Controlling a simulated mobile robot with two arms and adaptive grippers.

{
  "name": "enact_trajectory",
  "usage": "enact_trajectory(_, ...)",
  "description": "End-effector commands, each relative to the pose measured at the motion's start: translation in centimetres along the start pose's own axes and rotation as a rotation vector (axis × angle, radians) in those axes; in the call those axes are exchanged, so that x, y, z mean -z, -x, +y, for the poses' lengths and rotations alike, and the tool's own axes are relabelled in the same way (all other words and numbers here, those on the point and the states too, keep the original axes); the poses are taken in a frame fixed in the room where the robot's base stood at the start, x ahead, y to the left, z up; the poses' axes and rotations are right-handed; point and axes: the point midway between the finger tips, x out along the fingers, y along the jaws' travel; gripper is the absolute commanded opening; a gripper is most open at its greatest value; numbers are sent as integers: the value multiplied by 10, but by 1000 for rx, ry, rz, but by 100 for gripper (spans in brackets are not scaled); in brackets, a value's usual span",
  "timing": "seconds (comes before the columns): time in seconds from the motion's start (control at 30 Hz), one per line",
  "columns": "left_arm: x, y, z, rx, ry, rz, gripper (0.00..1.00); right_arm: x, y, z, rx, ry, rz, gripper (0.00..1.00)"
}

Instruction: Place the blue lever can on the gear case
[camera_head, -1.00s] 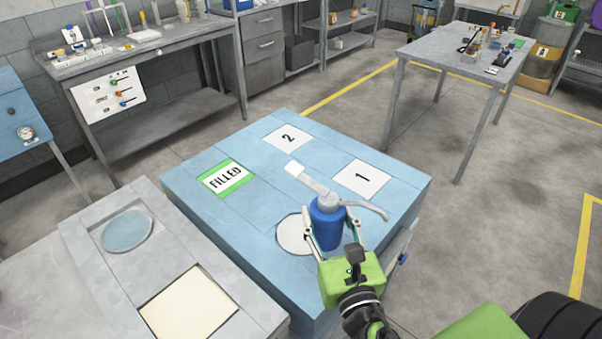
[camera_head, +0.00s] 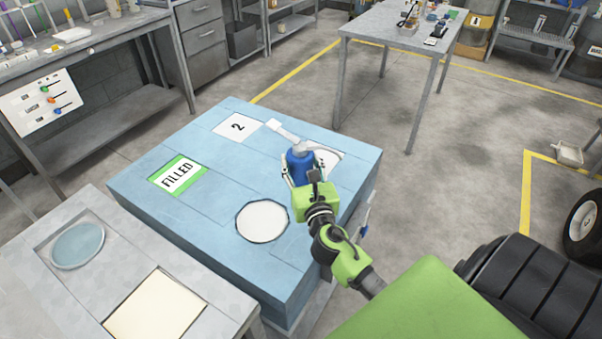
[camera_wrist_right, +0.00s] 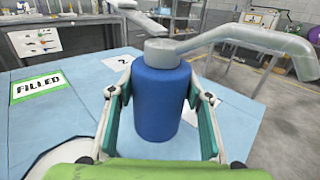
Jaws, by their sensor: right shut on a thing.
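The blue lever can (camera_head: 300,164) has a grey cap, a long spout and a curved lever. It is upright over the blue bench top (camera_head: 225,215), near the partly hidden white card 1 (camera_head: 325,160). My right gripper (camera_head: 304,178) is shut on the can's sides. In the right wrist view the can (camera_wrist_right: 157,100) stands between both fingers (camera_wrist_right: 158,112). I cannot tell whether its base touches the bench top. My left gripper is not in view. Nothing in view is marked as the gear case, and I cannot tell which thing it is.
A round white pad (camera_head: 262,222), card 2 (camera_head: 237,126) and a green-edged FILLED card (camera_head: 178,175) lie bare on the bench top. A grey stand (camera_head: 110,265) with a blue disc (camera_head: 77,246) and a cream square (camera_head: 155,308) adjoins at the left. A grey table (camera_head: 385,28) stands behind.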

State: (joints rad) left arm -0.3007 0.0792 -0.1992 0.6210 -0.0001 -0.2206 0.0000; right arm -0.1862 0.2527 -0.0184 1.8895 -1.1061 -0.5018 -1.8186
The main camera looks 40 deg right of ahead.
Motion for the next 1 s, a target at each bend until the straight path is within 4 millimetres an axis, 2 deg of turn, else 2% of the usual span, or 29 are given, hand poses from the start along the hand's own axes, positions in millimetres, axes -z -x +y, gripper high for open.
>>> enact_trajectory(0.17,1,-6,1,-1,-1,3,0,11,-9,-5,1,0,-4,10)
enact_trajectory(0.4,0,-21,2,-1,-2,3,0,45,-14,-7,1,-1,-1,10)
enact_trajectory(0.83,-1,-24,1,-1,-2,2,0,51,-14,-7,-1,0,-3,10)
enact_trajectory(0.87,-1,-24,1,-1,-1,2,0,52,-13,-7,-1,0,0,48)
enact_trajectory(0.9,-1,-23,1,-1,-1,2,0,51,-13,-7,-1,0,0,58)
enact_trajectory(0.93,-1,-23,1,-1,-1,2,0,51,-13,-7,-1,0,0,62)
enact_trajectory(1.0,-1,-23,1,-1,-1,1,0,51,-13,-7,-1,0,0,62)
